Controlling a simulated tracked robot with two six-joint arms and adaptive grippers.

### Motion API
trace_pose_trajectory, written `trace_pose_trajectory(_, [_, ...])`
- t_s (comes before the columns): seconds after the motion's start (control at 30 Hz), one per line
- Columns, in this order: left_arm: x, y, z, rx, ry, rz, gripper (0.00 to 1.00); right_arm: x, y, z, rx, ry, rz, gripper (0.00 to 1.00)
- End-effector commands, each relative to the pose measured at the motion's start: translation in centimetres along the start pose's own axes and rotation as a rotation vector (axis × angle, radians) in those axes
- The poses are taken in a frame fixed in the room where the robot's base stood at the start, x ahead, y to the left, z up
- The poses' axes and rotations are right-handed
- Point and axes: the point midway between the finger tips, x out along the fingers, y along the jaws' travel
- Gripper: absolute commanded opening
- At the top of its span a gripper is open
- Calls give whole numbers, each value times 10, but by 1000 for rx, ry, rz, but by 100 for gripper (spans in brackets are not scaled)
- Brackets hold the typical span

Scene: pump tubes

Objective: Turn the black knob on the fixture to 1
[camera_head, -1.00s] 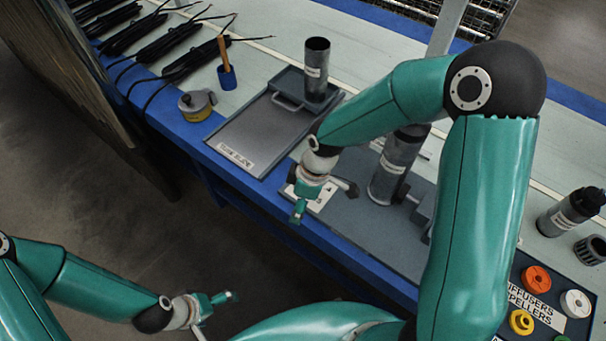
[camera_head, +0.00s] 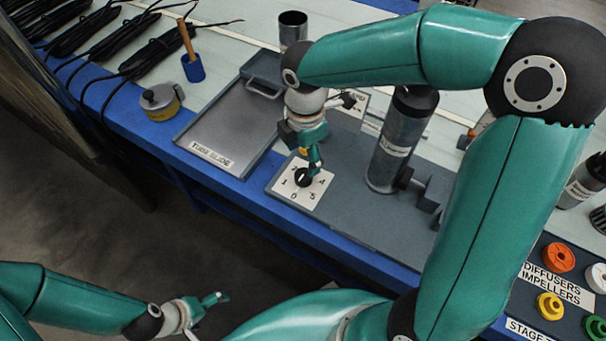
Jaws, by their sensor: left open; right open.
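The black knob (camera_head: 303,178) sits in the middle of a white dial plate (camera_head: 312,195) with printed numbers, on the front left of the grey fixture (camera_head: 345,222). A pale mark shows on the knob; I cannot tell surely which number it points at. My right gripper (camera_head: 314,163) points down just above and behind the knob, open, with its fingertips close to it; I cannot tell whether they touch. My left gripper (camera_head: 217,299) is open and empty, low in front of the bench, away from the fixture.
A dark tube (camera_head: 402,138) stands upright on the fixture, right of the dial. A grey tray (camera_head: 225,130) lies to the left, with a round tin (camera_head: 160,102) and a blue holder (camera_head: 193,68) beyond. Coloured caps (camera_head: 560,257) lie at the lower right.

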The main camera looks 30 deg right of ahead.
Motion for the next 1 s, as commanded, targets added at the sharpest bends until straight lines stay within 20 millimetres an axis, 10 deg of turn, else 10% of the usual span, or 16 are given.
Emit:
trace_pose_trajectory(0.33, [17, -6, 0, 0, 0, 0, 100, 65, 0, 0, -1, 0, -3, 68])
trace_pose_trajectory(0.8, [19, -7, 0, 0, 0, 0, 100, 77, 1, -1, -2, 0, 1, 68])
trace_pose_trajectory(1.0, [19, -7, 0, 0, 0, 0, 100, 77, 1, -1, -2, 0, 1, 36])
